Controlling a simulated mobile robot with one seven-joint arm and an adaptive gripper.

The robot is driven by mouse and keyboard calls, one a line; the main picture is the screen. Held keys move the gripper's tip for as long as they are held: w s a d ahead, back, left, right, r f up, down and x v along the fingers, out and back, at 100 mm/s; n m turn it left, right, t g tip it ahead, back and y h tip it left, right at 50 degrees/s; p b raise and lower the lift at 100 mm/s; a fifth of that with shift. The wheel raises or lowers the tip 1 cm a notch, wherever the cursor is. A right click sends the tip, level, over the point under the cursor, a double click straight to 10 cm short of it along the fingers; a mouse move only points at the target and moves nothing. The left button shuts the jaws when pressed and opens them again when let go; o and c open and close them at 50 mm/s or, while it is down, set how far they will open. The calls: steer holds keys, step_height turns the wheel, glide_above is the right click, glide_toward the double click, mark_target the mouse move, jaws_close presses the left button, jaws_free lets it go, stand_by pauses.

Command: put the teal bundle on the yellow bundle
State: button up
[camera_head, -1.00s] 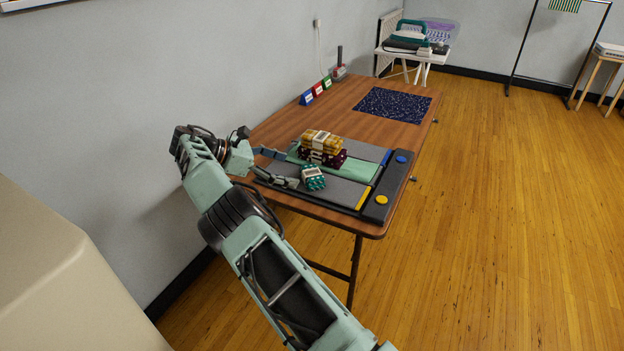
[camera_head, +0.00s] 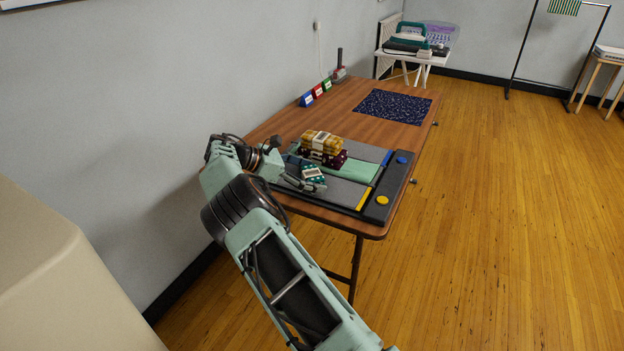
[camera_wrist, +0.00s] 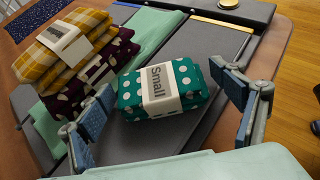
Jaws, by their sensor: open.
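The teal bundle (camera_wrist: 186,92), white-dotted with a white band reading "Small", lies on the grey part of the board. It also shows in the head view (camera_head: 312,173). My gripper (camera_wrist: 168,112) is open, with one finger on each side of the teal bundle and a gap to each. In the head view my gripper (camera_head: 298,174) is low over the board, partly hiding the teal bundle. The yellow bundle (camera_wrist: 62,45), checked with a white band, lies on top of a dark maroon dotted bundle (camera_wrist: 90,80), left of the teal one. The yellow bundle is also in the head view (camera_head: 321,141).
The board (camera_head: 377,207) has grey and green strips and blue and yellow buttons at its right edge. A dark blue patterned mat (camera_head: 393,106) lies farther back on the wooden table (camera_head: 345,98). Small blue, red and green signs (camera_head: 317,91) stand along the wall side.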

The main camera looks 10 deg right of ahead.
steer(key=shift+c, duration=0.3)
steer(key=c, duration=1.3)
steer(key=shift+r, duration=0.1)
